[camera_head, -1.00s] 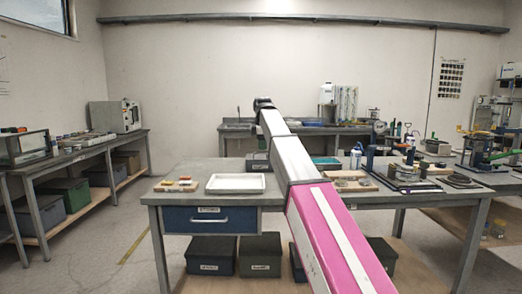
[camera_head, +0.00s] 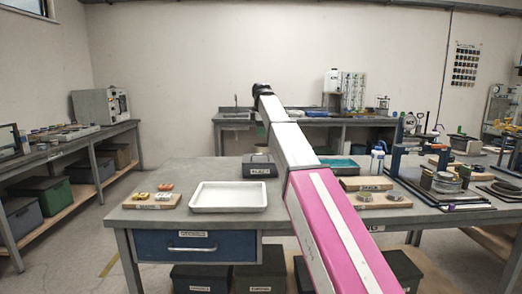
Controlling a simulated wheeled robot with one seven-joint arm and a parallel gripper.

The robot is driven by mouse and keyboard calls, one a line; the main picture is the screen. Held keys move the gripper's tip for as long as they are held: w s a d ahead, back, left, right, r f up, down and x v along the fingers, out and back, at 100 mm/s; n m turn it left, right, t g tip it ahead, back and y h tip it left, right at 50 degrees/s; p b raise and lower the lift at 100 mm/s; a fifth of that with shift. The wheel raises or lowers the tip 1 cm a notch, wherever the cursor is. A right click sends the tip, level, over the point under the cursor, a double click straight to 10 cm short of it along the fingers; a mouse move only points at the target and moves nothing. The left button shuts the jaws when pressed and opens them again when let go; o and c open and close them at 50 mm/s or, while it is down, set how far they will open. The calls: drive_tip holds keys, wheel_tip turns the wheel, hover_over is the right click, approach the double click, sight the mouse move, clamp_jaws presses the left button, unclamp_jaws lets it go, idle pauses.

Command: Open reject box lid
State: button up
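A small dark box (camera_head: 256,170) with a pale label, which looks like the reject box, stands near the back of the grey workbench (camera_head: 225,219), just left of my arm. A small handle shows on its top, and its lid appears closed. The label is too blurred to read surely. My arm stretches from the lower right over the bench. My gripper (camera_head: 262,89) is at its far dark end, seen from behind, well above and beyond the box in the picture and apart from it. Its fingers cannot be made out.
A white tray (camera_head: 229,195) and a wooden board with small parts (camera_head: 152,200) lie left of my arm. A teal tray (camera_head: 340,164), a bottle (camera_head: 377,160) and a dark press (camera_head: 407,152) stand to the right. A blue drawer (camera_head: 195,246) is under the bench's front edge.

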drive_tip(key=f, duration=0.3)
drive_tip(key=w+f, duration=0.1)
drive_tip(key=f, duration=0.3)
drive_tip(key=w+f, duration=0.1)
drive_tip(key=f, duration=0.2)
drive_tip(key=shift+f, duration=0.25)
clamp_jaws()
